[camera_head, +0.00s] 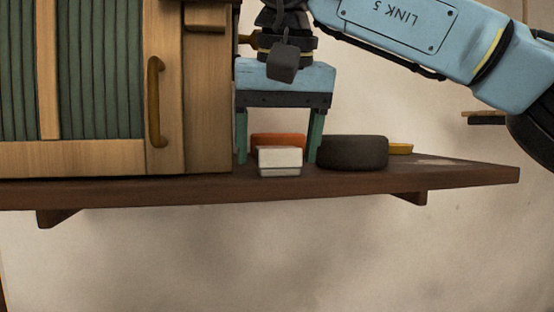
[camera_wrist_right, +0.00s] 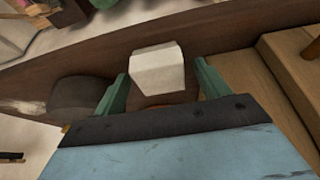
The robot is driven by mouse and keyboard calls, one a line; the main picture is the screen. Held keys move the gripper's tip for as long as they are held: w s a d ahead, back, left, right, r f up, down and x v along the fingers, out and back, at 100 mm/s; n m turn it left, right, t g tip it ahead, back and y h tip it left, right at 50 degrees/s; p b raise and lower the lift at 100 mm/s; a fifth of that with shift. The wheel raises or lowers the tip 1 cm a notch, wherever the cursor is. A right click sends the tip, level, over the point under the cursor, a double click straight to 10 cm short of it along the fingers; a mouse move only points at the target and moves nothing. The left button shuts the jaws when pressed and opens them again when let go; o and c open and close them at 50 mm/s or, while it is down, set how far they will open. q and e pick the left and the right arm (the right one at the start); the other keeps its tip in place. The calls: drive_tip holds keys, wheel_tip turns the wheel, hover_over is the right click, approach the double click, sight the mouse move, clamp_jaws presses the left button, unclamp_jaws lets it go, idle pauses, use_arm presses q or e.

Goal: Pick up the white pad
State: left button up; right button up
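The white pad (camera_head: 280,161) is a small pale block on the wooden shelf, near its front edge. In the right wrist view the white pad (camera_wrist_right: 158,68) shows between the two green fingers, with a gap on each side. My right gripper (camera_head: 278,160) points down from above and is open, one finger to the left of the pad and one to the right. Its fingers touch nothing that I can see; whether the tips are level with the pad is hard to tell. My left gripper is not in view.
An orange block (camera_head: 277,139) stands right behind the pad. A dark round object (camera_head: 352,153) stands close by the right finger, with a yellow piece (camera_head: 400,149) behind it. A wooden cabinet (camera_head: 205,110) is close on the left. The shelf's right end (camera_head: 470,174) is clear.

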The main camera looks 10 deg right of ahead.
sight(277, 147)
drive_tip(key=c, duration=1)
drive_tip(key=shift+r, duration=0.1)
drive_tip(key=shift+r, duration=0.55)
wheel_tip(277, 147, up, 2)
drive_tip(key=shift+r+p, duration=0.1)
drive_tip(key=shift+p, duration=0.2)
drive_tip(key=s+b, duration=0.3)
drive_tip(key=s, duration=1.5)
drive_tip(key=shift+a+b, duration=0.15)
drive_tip(key=shift+b, duration=0.25)
